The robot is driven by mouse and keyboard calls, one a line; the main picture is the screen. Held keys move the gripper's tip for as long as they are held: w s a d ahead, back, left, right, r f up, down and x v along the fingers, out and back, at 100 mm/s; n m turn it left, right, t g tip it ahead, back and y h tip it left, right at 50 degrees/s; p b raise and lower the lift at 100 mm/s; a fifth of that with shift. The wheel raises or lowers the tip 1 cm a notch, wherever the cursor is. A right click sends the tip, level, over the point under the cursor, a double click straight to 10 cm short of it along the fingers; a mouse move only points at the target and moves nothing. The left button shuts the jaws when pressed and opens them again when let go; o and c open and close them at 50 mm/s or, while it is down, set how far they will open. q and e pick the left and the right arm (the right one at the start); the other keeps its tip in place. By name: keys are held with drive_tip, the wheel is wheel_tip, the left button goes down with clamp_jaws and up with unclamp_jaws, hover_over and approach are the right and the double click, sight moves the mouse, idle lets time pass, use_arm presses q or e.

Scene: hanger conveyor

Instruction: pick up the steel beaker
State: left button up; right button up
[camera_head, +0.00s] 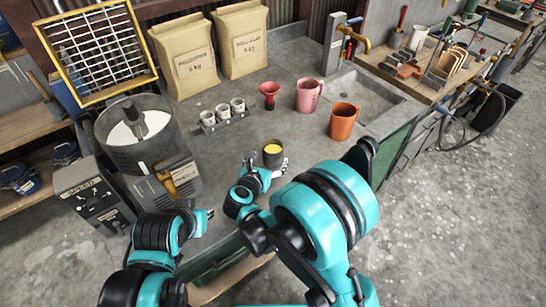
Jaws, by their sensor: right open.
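A small dark grey beaker with yellow contents (273,150) stands upright on the grey worktop, near its front edge. It looks like the steel beaker. My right gripper (266,165) is open at the beaker, with one finger to its left and the other at its lower right. The beaker's lower front is partly hidden by the gripper, and I cannot tell whether the fingers touch it. My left gripper (207,216) is lower left, near the worktop's front edge and apart from the beaker; its fingers are too small to read.
A red funnel-shaped cup (269,92), a pink mug (309,95) and an orange mug (344,121) stand behind the beaker. A rack of small white cups (223,113) is behind left. A mixer-like machine (140,135) stands left, and a sink (364,96) is at right.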

sight(276, 150)
drive_tip(key=b+x, duration=0.2)
drive_tip(key=x, duration=0.2)
drive_tip(key=shift+w+d+f, duration=0.1)
drive_tip(key=shift+w+f, duration=0.1)
drive_tip(key=shift+f, duration=0.1)
drive_tip(key=shift+w+d+f, duration=0.1)
drive_tip(key=shift+w, duration=0.2)
drive_tip(key=c, duration=1.4)
drive_tip(key=shift+c, duration=0.7)
drive_tip(key=shift+r, duration=0.25)
